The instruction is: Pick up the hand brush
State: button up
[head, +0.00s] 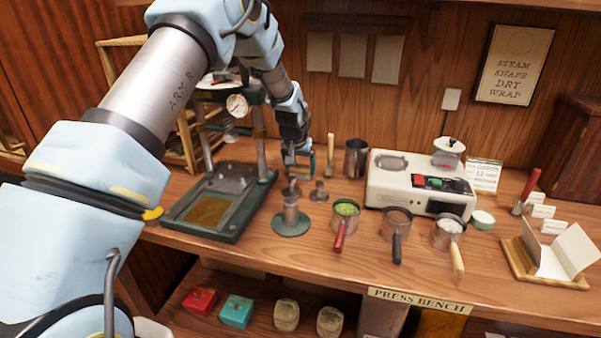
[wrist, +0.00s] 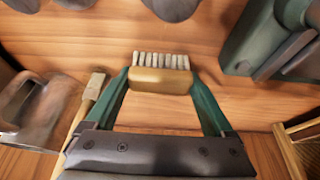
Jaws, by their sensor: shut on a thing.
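The hand brush (wrist: 161,80), a wooden block with a row of pale bristles, sits between the green fingers of my gripper (wrist: 161,75) in the wrist view. The fingers close on its two ends. In the head view my gripper (head: 299,166) points down over the bench between the press and the metal jug, and largely hides the brush. I cannot tell whether the brush touches the bench.
A thin wooden-handled tool (head: 330,157) stands close right of my gripper, beside the metal jug (head: 356,158). The green press (head: 257,192) is on the left. Metal weights (head: 291,217) stand in front. Handled pans (head: 345,212) and a white machine (head: 400,193) are to the right.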

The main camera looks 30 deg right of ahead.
aim_at(300, 166)
jog(key=shift+c, duration=1)
notch_tip(300, 166, up, 10)
jog(key=b, duration=0.3)
